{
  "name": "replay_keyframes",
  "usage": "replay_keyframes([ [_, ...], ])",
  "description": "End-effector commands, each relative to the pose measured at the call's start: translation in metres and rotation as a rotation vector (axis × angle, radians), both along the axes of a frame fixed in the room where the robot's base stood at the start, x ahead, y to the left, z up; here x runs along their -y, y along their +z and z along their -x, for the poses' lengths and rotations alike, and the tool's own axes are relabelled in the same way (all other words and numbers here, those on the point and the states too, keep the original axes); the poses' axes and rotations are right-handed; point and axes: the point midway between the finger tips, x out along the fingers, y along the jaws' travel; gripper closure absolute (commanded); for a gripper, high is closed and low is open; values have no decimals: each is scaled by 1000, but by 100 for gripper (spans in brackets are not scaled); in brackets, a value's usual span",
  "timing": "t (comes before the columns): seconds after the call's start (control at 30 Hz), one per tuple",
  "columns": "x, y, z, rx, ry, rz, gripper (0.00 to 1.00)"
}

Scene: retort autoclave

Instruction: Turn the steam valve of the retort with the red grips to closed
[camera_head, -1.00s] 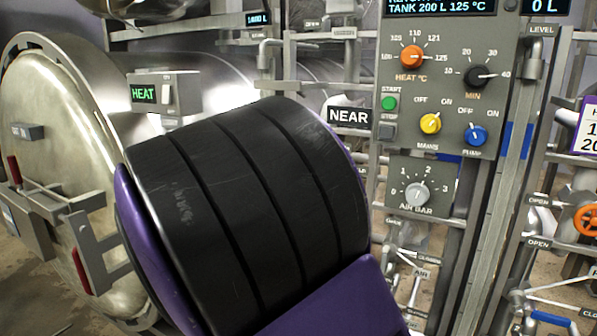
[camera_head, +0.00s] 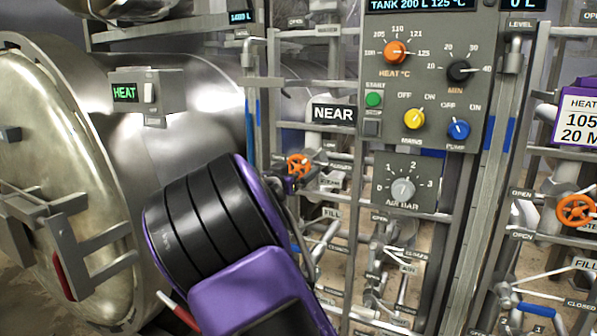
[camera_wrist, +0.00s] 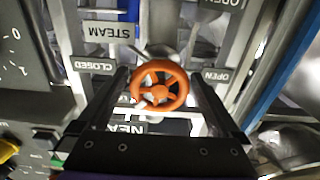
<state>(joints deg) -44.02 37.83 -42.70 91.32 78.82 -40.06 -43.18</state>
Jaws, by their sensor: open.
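An orange steam valve wheel (camera_wrist: 160,86) stands between the two fingers of my open gripper (camera_wrist: 158,76) in the wrist view. The fingers flank its rim; I cannot tell whether they touch it. Upside-down plates read STEAM (camera_wrist: 110,30), CLOSED (camera_wrist: 94,66) on the left and OPEN (camera_wrist: 216,76) on the right. A pale mark shows at the wheel's lower left. In the head view the wheel (camera_head: 298,164) sits just beyond my wrist, under the NEAR plate (camera_head: 333,113). The near retort (camera_head: 75,150) has a red grip (camera_head: 64,276); another red piece (camera_head: 180,311) is partly hidden.
A grey control panel (camera_head: 478,25) with knobs stands right of the wheel. Another orange wheel (camera_head: 576,211) is at the far right, below a purple-framed sign (camera_head: 580,118). Pipes and small lever valves crowd the space below the panel.

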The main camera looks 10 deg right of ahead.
Motion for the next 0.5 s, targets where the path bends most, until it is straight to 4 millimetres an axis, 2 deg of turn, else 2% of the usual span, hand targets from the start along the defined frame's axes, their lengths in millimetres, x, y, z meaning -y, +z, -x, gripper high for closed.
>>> replay_keyframes([
  [0.3, 2, 0, -2, 1, 0, -1, 0],
  [0.5, 1, 0, -2, 1, 0, -1, 36],
])
